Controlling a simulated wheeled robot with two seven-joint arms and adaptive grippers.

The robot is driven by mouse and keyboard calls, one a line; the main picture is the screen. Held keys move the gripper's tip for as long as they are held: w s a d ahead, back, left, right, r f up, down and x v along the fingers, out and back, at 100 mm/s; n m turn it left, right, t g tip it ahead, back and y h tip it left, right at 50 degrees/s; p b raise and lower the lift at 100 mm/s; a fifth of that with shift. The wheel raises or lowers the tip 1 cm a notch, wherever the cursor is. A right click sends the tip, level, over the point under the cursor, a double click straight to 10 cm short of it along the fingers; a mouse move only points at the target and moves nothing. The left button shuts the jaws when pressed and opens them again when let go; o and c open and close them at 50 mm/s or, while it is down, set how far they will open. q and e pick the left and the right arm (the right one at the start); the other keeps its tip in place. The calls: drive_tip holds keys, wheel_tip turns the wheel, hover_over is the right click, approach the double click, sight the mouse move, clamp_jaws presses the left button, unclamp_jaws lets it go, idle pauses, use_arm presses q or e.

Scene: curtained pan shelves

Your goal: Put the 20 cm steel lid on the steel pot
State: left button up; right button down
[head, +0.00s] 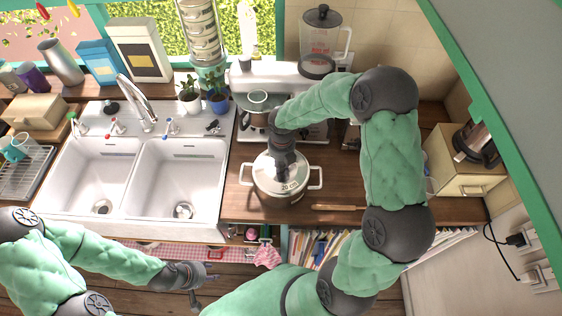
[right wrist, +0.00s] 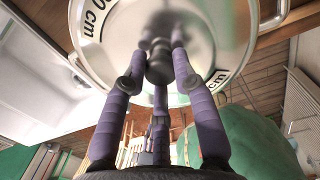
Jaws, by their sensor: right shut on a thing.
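The steel pot (head: 276,196) stands on the wooden counter right of the sink, with a loop handle on each side. The steel lid (head: 264,164), marked 20 cm, lies over the pot's mouth and looks level and roughly centred. I cannot tell whether it touches the rim all round. My right gripper (head: 283,160) comes down from above and is shut on the lid's knob.
A double white sink (head: 130,178) lies left of the pot. A coffee machine (head: 285,85) and a blender (head: 322,45) stand behind it. A wooden-handled utensil (head: 338,208) lies to the right. A bread-box-like case (head: 460,165) stands at the far right.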

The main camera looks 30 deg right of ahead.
drive_tip(key=shift+f, duration=0.45)
drive_tip(key=c, duration=0.9)
unclamp_jaws()
drive_tip(key=shift+r, duration=0.1)
wheel_tip(320, 180, up, 12)
drive_tip(key=shift+s, duration=0.35)
